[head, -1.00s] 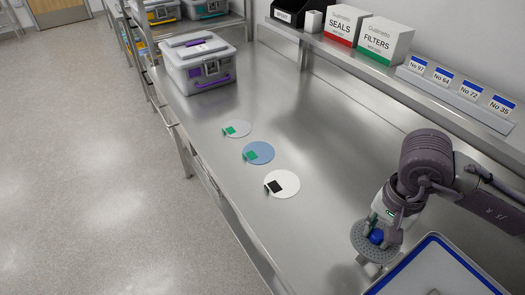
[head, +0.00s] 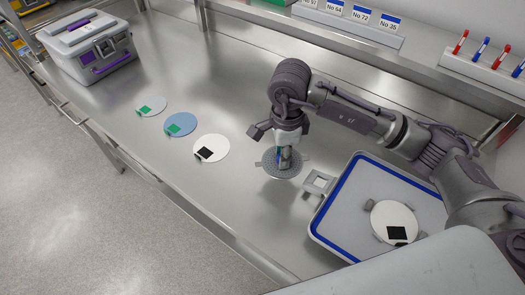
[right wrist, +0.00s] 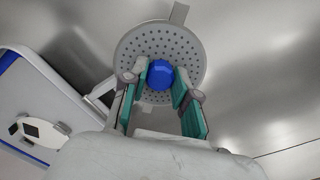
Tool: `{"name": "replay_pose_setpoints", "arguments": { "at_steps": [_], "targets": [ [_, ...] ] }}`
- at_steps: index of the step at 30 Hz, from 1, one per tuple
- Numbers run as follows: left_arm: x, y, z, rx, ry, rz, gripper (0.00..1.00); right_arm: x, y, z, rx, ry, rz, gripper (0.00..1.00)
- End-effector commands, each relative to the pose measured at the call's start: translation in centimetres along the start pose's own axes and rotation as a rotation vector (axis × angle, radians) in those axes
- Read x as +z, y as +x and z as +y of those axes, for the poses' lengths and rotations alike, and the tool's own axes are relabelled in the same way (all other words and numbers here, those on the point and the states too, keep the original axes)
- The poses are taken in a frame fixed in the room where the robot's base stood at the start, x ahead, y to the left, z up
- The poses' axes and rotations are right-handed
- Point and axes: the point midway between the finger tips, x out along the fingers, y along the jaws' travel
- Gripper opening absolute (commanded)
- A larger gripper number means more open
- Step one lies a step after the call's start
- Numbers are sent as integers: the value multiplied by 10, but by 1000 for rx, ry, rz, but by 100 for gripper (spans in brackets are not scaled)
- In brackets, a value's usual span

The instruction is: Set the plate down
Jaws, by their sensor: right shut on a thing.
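The plate is a round grey perforated disc (head: 270,168) with a blue knob at its middle. In the head view it is just left of the blue-rimmed tray, at or close above the steel bench top; I cannot tell whether it touches. My right gripper (head: 284,157) points down over it and is shut on the knob. In the right wrist view the plate (right wrist: 185,38) lies flat beyond the fingers (right wrist: 160,82), which close around the blue knob (right wrist: 161,73). My left gripper is not in view.
A white tray with a blue rim (head: 326,232) holds a white disc (head: 393,219). A grey square frame (head: 318,183) sits beside it. White (head: 211,148), blue (head: 181,124) and pale (head: 151,106) discs lie left. A lidded box (head: 92,48) stands far left. A shelf runs behind.

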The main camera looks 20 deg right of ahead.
Motion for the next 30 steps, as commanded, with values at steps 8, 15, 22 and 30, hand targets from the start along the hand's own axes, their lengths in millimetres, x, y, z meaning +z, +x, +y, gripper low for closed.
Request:
{"name": "replay_pose_setpoints", "arguments": {
  "at_steps": [8, 15, 22, 30],
  "targets": [
    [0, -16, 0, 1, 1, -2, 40, 27, 28, -40, 1, -1, 0, 0],
    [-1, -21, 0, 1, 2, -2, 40, 30, 40, -46, 2, -2, 1, 0],
    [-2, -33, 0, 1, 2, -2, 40, 31, 71, -46, 2, -1, 0, 0],
    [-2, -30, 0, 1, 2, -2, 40, 30, 74, -46, -1, -2, 0, 0]
  ]
}}
